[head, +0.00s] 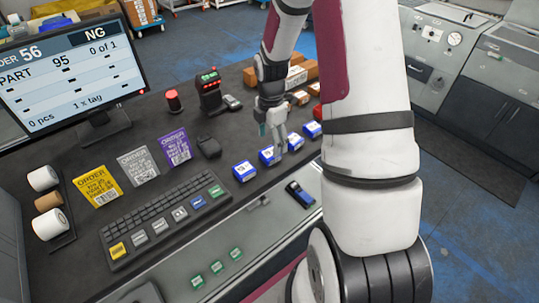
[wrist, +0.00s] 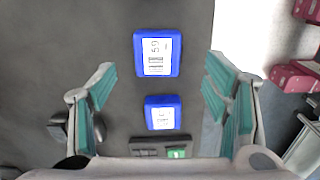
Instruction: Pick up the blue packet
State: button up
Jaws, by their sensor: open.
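Several blue packets with white labels lie in a row on the dark table, among them a left one (head: 243,172), a second one (head: 269,156) and a far one (head: 312,130) in the head view. My gripper (head: 275,138) is open and empty, pointing down close above the second packet. In the wrist view my gripper (wrist: 160,72) has its teal-padded fingers spread wide. One packet (wrist: 157,68) lies between and slightly beyond the fingertips, and a smaller-looking packet (wrist: 161,124) lies lower between the fingers. Neither appears gripped.
A keyboard (head: 165,215) and yellow, grey and purple order cards (head: 174,147) lie left of the packets. A monitor (head: 70,75) stands at the back left. A scanner (head: 209,92) and brown boxes (head: 296,78) are behind. A blue-and-black device (head: 300,193) lies at the front.

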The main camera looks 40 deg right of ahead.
aim_at(270, 152)
jog(key=shift+w+f+p, duration=0.15)
jog(key=shift+f+p, duration=0.2)
jog(key=shift+f, duration=2.35)
jog(key=c, duration=1.4)
jog(key=shift+o, duration=0.2)
jog(key=shift+r, duration=0.15)
